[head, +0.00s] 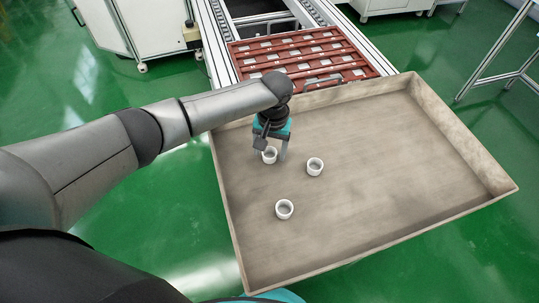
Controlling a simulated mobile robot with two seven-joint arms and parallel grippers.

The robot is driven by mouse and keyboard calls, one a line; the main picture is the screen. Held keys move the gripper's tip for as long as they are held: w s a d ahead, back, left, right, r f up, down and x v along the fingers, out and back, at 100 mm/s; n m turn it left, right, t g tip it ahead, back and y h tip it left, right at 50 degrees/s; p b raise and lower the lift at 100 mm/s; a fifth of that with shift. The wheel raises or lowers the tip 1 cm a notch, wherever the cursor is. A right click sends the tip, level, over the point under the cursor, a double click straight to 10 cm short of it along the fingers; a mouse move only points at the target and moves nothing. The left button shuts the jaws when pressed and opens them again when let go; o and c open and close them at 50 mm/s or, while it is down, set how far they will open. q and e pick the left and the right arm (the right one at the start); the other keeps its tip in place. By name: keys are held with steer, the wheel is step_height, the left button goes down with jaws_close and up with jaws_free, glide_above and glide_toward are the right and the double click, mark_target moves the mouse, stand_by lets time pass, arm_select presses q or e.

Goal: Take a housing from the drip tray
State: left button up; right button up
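The drip tray (390,211) is a wide, shallow grey-brown box with raised walls. Three white ring-like housings are in it. One housing (269,156) is at my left gripper, between or just beside its fingers. A second housing (315,167) stands a little to the right, and a third (284,209) stands nearer to me. My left gripper (271,157) points down into the tray's left part, its fingers apart on either side of the first housing. I cannot tell whether the fingers touch it. My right gripper is not in view.
A conveyor (212,40) runs behind the tray and carries a red rack (300,58) with several slots. White machine cabinets stand at the back left and back right. The tray's right half is empty. The green floor (130,225) is clear around it.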

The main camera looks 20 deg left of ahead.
arm_select(q)
jaws_close()
stand_by(0.3)
